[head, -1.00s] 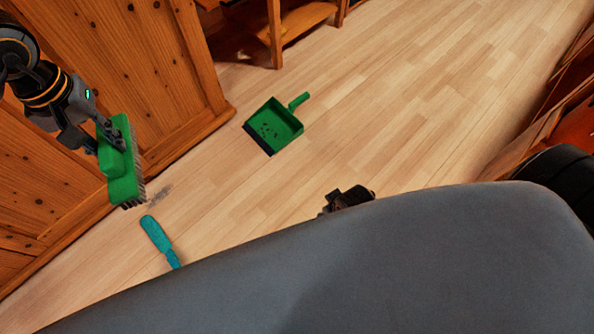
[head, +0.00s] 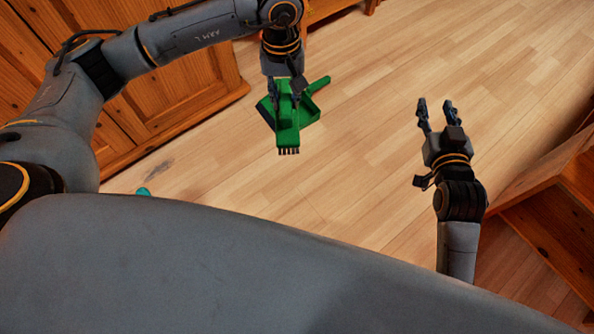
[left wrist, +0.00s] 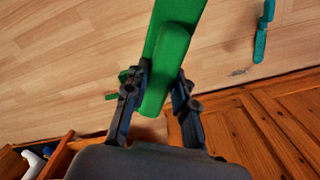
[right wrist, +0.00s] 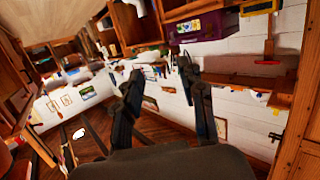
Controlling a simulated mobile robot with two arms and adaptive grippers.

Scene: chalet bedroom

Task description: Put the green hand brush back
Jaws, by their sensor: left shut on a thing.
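The green hand brush (head: 287,130) is in my left gripper (head: 285,90), bristles pointing down in the head view. It hangs in front of the green dustpan (head: 309,105) and partly hides it; I cannot tell whether they touch. In the left wrist view the green brush (left wrist: 168,60) lies between the two fingers of my left gripper (left wrist: 158,95). My right gripper (head: 437,112) is open and empty over the bare floor, right of the brush. The right gripper's spread fingers (right wrist: 160,85) also show in the right wrist view.
A teal brush-like tool (left wrist: 263,32) lies on the floor; only its tip (head: 143,191) shows in the head view. A dark smudge (head: 158,171) marks the floor by the wooden cabinet (head: 165,85). Wooden furniture (head: 550,215) stands at right. The middle floor is clear.

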